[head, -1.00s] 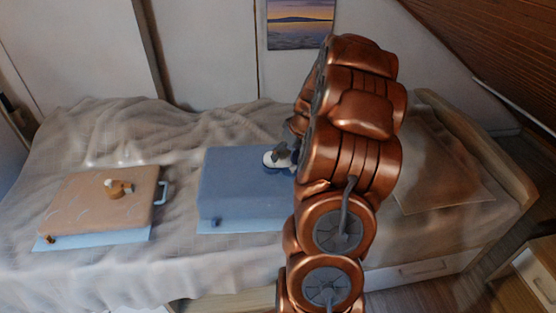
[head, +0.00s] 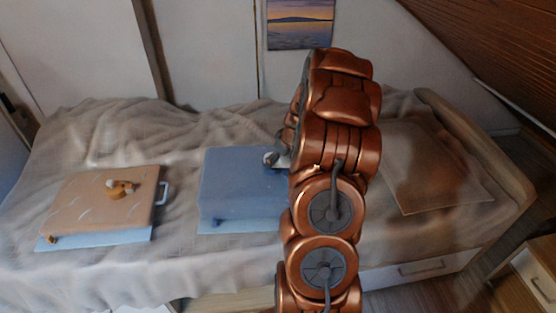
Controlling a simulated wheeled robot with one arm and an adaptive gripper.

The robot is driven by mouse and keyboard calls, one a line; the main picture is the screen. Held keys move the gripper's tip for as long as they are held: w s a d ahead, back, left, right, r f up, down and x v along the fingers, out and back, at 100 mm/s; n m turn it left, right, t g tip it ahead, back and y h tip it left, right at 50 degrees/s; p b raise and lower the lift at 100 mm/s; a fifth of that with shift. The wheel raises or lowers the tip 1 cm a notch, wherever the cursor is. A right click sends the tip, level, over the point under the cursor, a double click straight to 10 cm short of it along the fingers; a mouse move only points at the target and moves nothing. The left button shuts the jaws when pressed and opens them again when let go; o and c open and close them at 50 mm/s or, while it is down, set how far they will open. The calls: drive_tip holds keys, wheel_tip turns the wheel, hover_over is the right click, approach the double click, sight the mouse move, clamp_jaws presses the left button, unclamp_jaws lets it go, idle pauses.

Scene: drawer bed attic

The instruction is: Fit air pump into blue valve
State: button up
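A blue box-like mattress (head: 240,185) lies in the middle of the bed, with a small dark blue valve (head: 217,222) low on its front side near the left corner. A white-rimmed object (head: 268,158), probably an air pump, sits at the box's top right part; most of it is hidden by my arm. My gripper (head: 280,146) is a dark shape right at that object; its fingertips are mostly covered by my copper arm, so I cannot tell whether it holds it. An orange and white pump (head: 120,188) lies on a tan box (head: 85,200) at the left.
The tan box has a light blue handle (head: 163,193) and an orange valve (head: 52,239). A brown flat sheet (head: 425,180) lies on the right of the bed. A wooden bed end (head: 490,150) and the sloped ceiling (head: 500,40) bound the right side.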

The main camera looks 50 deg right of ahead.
drive_tip(key=c, duration=1.3)
drive_tip(key=shift+r, duration=0.15)
